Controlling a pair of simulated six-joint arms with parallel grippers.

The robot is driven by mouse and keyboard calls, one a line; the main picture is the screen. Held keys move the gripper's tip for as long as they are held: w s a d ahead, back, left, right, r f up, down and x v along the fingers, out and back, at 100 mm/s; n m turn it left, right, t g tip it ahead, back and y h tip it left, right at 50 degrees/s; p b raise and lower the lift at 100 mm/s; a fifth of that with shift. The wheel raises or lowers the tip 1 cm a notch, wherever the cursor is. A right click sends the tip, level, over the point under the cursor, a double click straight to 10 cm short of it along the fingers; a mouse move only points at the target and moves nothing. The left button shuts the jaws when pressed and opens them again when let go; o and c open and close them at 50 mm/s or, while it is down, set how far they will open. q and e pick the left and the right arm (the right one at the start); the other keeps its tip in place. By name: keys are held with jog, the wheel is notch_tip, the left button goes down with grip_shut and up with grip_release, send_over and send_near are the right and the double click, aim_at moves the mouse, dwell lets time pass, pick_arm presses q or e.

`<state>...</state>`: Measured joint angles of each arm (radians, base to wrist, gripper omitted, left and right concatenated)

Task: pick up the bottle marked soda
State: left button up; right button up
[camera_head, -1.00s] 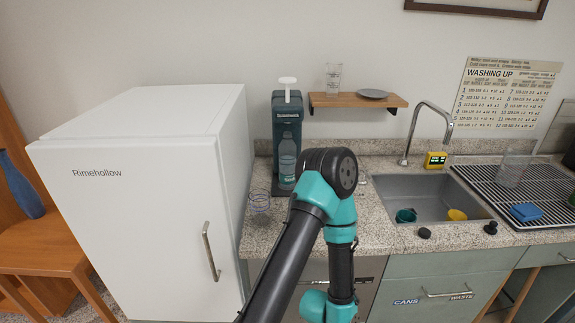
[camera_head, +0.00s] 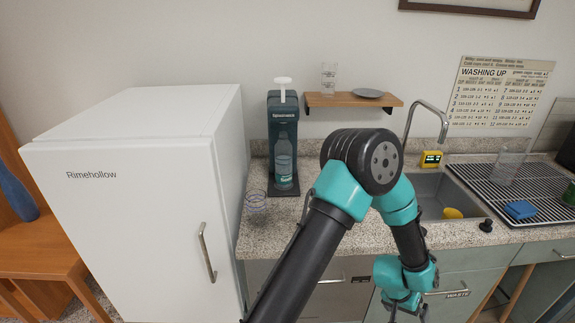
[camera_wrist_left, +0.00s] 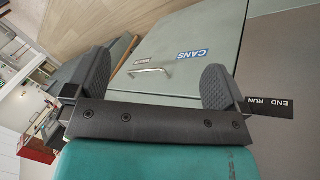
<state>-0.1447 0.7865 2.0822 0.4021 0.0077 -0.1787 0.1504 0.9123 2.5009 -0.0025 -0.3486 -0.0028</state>
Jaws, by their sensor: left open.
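A clear bottle (camera_head: 284,158) stands upright in the dark soda machine (camera_head: 283,112) on the counter. Its small label is too small to read. My left gripper (camera_head: 404,308) hangs low in front of the sink cabinets, well to the right of and below the bottle. In the left wrist view my left gripper (camera_wrist_left: 157,65) is open with nothing between its fingers, facing the cabinet door marked CANS. The bottle does not show in that view. My right gripper is not in view.
A white fridge (camera_head: 130,205) stands left of the machine. A clear glass (camera_head: 256,201) is on the counter before it. A wall shelf (camera_head: 352,101) holds a glass and plate. My arm partly hides the sink (camera_head: 440,190). A drying rack (camera_head: 515,185) is at right.

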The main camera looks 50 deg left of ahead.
pick_arm(q)
jog(key=w+a+r+n+t+y, duration=0.15)
jog(key=w+r+t, duration=0.55)
jog(key=w+r, duration=0.95)
jog(key=w+a+r+n+t+y, duration=0.1)
jog(key=w+a+r+n+y, duration=0.15)
jog(key=a+r, duration=0.35)
jog(key=w+a+r+n+t+y, duration=0.2)
jog(key=a+r+y, duration=0.1)
jog(key=a, duration=0.6)
jog(key=w+a+r+n+t+y, duration=0.1)
jog(key=w+a+r+n+y, duration=0.15)
jog(key=a+r, duration=0.35)
jog(key=s+a+r+n+g+y, duration=0.1)
jog(key=s+a+n+y, duration=0.15)
jog(key=a, duration=0.45)
jog(key=s+a+r+n+g+y, duration=0.1)
jog(key=s+a+r+g+y, duration=0.2)
jog(key=a, duration=0.4)
jog(key=n+g+y, duration=0.3)
jog(key=g, duration=0.5)
send_near(289, 160)
jog(key=x, duration=0.4)
jog(key=shift+a, duration=0.3)
